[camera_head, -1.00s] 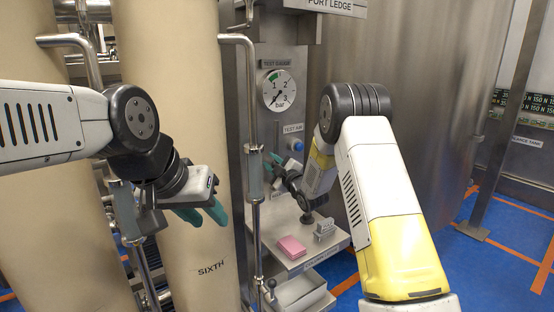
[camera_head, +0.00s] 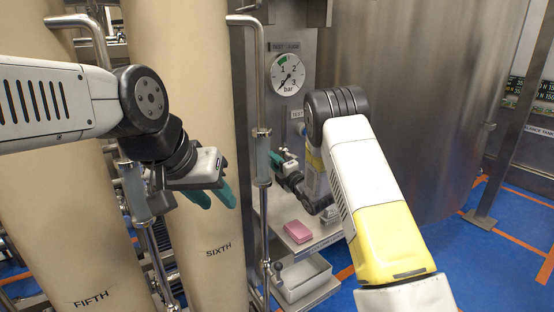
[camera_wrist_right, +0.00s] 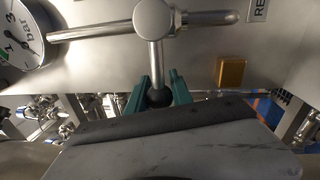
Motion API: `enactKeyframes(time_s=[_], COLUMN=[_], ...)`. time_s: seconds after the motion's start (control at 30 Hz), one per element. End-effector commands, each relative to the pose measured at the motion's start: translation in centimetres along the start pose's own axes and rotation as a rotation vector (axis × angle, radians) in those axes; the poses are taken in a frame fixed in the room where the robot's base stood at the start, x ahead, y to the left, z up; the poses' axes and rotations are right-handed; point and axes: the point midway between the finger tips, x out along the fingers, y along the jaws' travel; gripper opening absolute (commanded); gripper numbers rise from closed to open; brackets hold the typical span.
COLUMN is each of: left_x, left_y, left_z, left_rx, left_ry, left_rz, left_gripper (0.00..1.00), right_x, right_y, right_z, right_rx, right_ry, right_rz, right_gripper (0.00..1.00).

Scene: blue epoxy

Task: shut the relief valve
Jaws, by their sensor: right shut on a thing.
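The relief valve's lever (camera_wrist_right: 155,62) shows in the right wrist view as a metal handle hanging from a round hub on a horizontal pipe (camera_wrist_right: 95,32). Its dark ball end (camera_wrist_right: 158,97) sits between the green fingers of my right gripper (camera_wrist_right: 156,93), which is shut on it. A partly cut-off label starting "RE" (camera_wrist_right: 259,10) is beside the pipe. In the head view my right gripper (camera_head: 282,158) is at the steel panel, and the valve is mostly hidden there. My left gripper (camera_head: 213,195) is open and empty in front of the column marked SIXTH.
A round bar gauge (camera_head: 287,74) is above on the panel. A pink block (camera_head: 298,231) lies on a shelf, with a grey tray (camera_head: 301,278) below. A vertical pipe (camera_head: 262,100) stands between my grippers. Beige columns (camera_head: 180,60) are at left; blue floor is open at right.

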Motion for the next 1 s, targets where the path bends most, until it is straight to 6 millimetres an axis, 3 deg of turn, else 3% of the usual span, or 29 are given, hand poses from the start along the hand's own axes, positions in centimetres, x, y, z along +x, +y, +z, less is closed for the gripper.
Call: enactKeyframes(time_s=[0.6,0.63,0.73,1.0], left_x=[0.0,0.0,0.0,0.0], left_y=[0.0,0.0,0.0,0.0], left_z=[0.0,0.0,0.0,0.0], left_rx=[0.0,0.0,0.0,0.0], left_ry=[0.0,0.0,0.0,0.0], left_rz=[0.0,0.0,0.0,0.0], left_gripper=[0.36,0.36,0.36,0.36], right_x=[-0.1,-0.1,-0.1,-0.06], right_y=[-0.5,-0.51,-0.5,-0.37], right_z=[-0.09,-0.09,-0.09,-0.06], right_rx=[-0.042,-0.042,-0.042,-0.041], right_ry=[0.005,0.005,0.005,0.005], right_rz=[-0.003,-0.004,-0.003,-0.001], right_gripper=[0.0,0.29,0.48,0.48])
